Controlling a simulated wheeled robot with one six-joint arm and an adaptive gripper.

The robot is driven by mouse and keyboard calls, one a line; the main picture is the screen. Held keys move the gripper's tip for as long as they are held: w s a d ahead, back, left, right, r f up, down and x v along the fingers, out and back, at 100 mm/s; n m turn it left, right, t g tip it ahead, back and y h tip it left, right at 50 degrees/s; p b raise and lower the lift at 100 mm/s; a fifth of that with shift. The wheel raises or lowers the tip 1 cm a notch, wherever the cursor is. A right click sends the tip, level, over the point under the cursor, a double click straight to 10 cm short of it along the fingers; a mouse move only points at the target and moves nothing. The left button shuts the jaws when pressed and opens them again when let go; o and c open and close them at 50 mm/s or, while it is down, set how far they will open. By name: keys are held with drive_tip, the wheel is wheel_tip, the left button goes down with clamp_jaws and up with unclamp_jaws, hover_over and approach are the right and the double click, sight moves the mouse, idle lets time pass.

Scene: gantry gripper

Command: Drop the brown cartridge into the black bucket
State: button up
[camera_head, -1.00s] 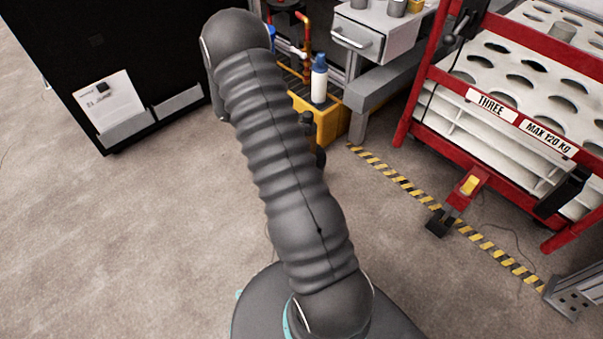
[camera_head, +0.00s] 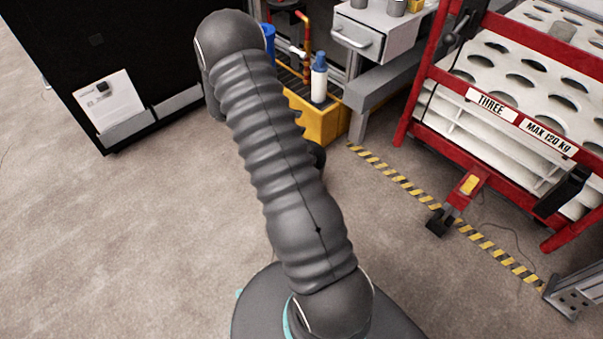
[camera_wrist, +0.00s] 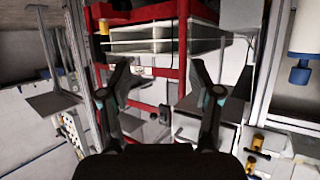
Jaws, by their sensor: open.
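My gripper (camera_wrist: 160,88) shows in the wrist view with its two dark fingers spread wide. Nothing is between the fingertips. In the head view my arm hides most of the gripper. I cannot make out the brown cartridge in either view. I cannot make out the black bucket either.
A white bottle with a blue cap (camera_head: 319,80) stands on a yellow tray (camera_head: 322,125) beyond my arm. A grey drawer unit (camera_head: 362,40) is beside it. A red rack (camera_head: 425,95) stands right, a black panel (camera_head: 150,55) left. The floor (camera_head: 130,230) at front left is clear.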

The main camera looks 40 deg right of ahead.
drive_tip(key=v, duration=1)
drive_tip(key=shift+a, duration=0.15)
drive_tip(key=shift+w+r, duration=0.1)
